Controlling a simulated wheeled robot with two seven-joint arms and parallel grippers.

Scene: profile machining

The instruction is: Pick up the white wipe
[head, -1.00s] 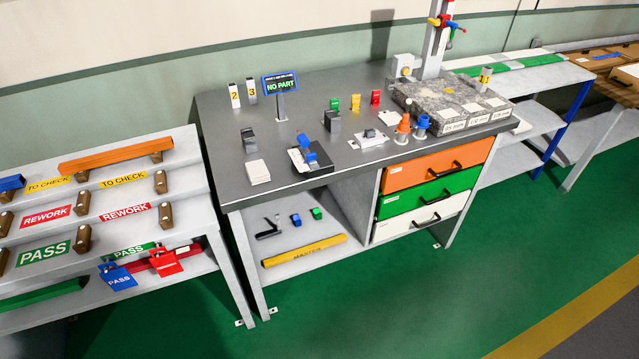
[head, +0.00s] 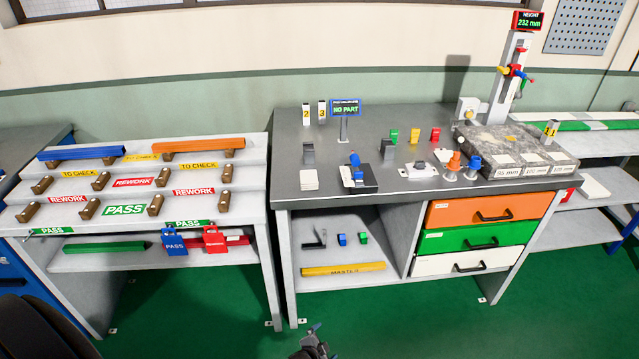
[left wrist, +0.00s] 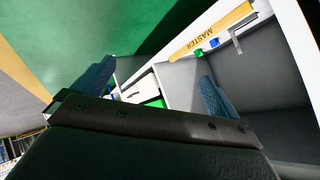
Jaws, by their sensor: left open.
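A small white square stack (head: 309,179), which looks like the white wipe, lies flat near the front left edge of the grey bench top (head: 400,202) in the head view. My left gripper (head: 314,343) shows at the bottom of the head view, low in front of the bench and well short of the white square. In the left wrist view its two blue-padded fingers (left wrist: 158,78) are spread apart with nothing between them. The white square is not seen in that view. My right gripper is not in view.
A black block with a blue clamp (head: 360,178) stands just right of the white square, and a grey-black block (head: 308,153) behind it. The yellow MASTER bar (head: 343,269) lies on the shelf below. A stepped rack (head: 240,177) stands left. Green floor in front is clear.

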